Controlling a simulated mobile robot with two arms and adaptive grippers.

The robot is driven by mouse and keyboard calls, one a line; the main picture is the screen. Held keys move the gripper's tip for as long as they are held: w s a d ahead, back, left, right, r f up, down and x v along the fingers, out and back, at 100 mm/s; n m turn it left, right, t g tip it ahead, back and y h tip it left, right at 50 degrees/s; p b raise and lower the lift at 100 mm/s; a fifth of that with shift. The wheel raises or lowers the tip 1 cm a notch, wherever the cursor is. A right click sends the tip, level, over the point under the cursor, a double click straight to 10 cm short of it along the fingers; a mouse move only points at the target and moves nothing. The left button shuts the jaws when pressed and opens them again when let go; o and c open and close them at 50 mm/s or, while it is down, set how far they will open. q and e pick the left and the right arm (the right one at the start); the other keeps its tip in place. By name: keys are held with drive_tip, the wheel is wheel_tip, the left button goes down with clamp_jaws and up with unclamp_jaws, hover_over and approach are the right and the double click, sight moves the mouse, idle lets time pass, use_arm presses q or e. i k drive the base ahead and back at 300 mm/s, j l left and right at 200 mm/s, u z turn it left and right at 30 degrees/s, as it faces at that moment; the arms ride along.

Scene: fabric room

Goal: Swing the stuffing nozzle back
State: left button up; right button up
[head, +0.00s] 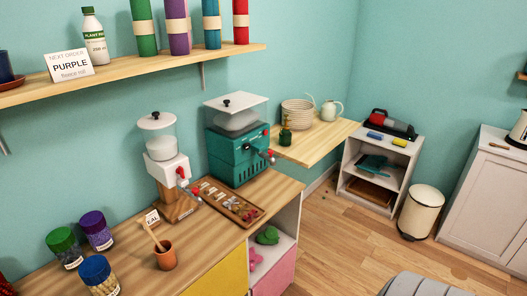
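A teal machine (237,155) with a clear, white-filled hopper (236,114) stands on the wooden counter. A short dark and metal nozzle (263,154) with red parts sticks out from its front towards the right, over the counter's edge area. The nozzle is small in view, so its exact angle and joint cannot be made out. Neither of my grippers shows in the head view.
A white dispenser (167,168) with a red tap stands left of the teal machine. A wooden tray (229,203) of small parts lies in front. Jars and a brown pot (165,256) stand nearer. The floor (335,240) at right is open, with a bin (421,212) beyond.

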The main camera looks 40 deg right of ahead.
sight(269, 157)
drive_tip(key=z, duration=1.5)
